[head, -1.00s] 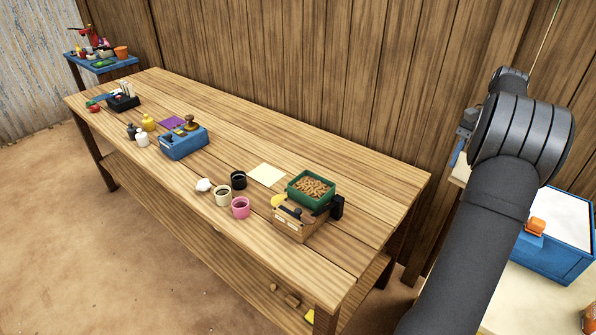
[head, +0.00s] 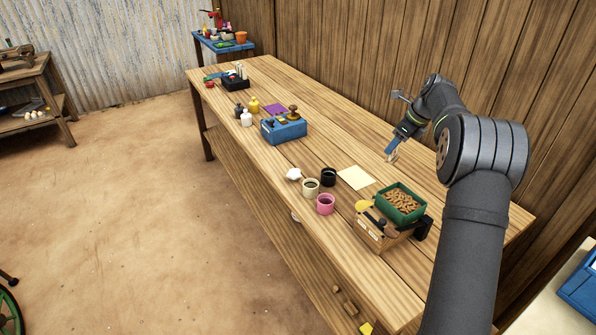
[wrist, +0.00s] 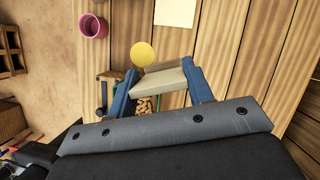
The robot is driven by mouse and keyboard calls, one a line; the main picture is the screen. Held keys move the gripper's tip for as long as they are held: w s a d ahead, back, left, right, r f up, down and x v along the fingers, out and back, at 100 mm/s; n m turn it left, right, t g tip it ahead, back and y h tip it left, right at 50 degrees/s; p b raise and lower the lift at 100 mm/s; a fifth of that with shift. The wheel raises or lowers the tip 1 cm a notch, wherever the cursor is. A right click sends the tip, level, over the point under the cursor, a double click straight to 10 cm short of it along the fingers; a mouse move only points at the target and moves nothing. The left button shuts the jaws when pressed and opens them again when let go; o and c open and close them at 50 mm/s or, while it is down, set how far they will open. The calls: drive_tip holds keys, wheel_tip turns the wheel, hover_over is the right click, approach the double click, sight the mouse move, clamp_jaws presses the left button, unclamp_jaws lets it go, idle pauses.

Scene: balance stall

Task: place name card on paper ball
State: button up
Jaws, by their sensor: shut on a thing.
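My gripper (head: 390,152) is over the far right part of the table in the head view. In the wrist view its blue fingers (wrist: 160,84) are shut on a pale, beige folded card (wrist: 166,80), which I take to be the name card. The card shows as a small tan piece (head: 392,158) at the fingertips in the head view. The paper ball (head: 294,175) is a small white crumpled lump near the table's front edge, left of the cups and well away from my gripper. I cannot see it in the wrist view.
On the wooden table (head: 330,125) are a cream cup (head: 311,188), a black cup (head: 328,176), a pink cup (head: 325,204) and a pale sheet (head: 356,177). A green tray of brown pieces (head: 402,203) sits on a wooden box. A blue box (head: 284,129) stands farther left.

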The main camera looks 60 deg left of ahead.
drive_tip(key=s+a+f+m+t, duration=0.15)
drive_tip(key=s+a+m, duration=0.25)
drive_tip(key=s+a, duration=1.1)
hover_over(294, 170)
wheel_tip(294, 170, down, 7)
drive_tip(key=shift+s+f, duration=0.15)
drive_tip(key=shift+f, duration=1.65)
drive_tip(key=shift+f, duration=0.1)
drive_tip(key=o, duration=1)
drive_tip(key=v, duration=1.2)
